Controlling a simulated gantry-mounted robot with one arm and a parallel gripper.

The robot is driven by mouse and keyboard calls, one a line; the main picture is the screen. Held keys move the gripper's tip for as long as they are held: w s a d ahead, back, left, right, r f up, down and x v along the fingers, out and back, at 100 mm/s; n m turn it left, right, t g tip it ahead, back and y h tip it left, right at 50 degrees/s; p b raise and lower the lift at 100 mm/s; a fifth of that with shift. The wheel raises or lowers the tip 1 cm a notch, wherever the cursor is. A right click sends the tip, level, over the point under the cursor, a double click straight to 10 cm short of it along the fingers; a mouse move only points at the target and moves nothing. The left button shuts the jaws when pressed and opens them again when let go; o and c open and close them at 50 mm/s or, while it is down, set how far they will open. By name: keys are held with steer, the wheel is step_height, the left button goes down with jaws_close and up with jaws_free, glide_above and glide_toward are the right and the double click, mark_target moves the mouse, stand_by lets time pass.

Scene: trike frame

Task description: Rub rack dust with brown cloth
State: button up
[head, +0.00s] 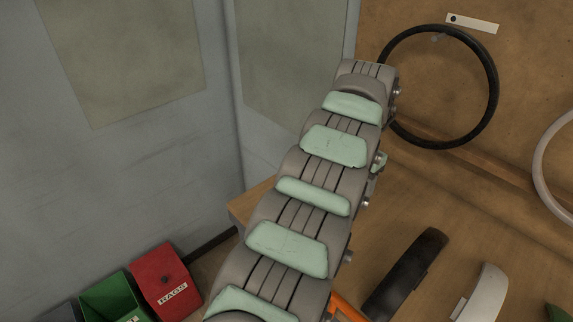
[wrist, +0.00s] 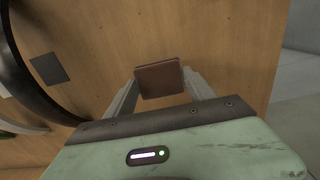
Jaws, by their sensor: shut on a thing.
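In the wrist view, my gripper (wrist: 162,92) is shut on a brown cloth (wrist: 160,80), which shows as a small flat square pad between the two pale fingers. The cloth is in front of a wooden surface (wrist: 215,45); I cannot tell whether it touches it. A dark grey square patch (wrist: 48,68) lies on the wood to the left of the cloth, apart from it; I cannot tell whether it is the rack dust. In the head view my arm hides the gripper and cloth.
A black tyre (head: 493,90) rests against the wooden board, with a pale ring (head: 541,165) at the right edge. A black fender (head: 405,275) and a white fender (head: 482,292) lie below. A red RAGS bin (head: 165,280) and a green bin (head: 110,298) stand lower left.

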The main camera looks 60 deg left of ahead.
steer(key=shift+r+p, duration=1.35)
steer(key=shift+r, duration=1.1)
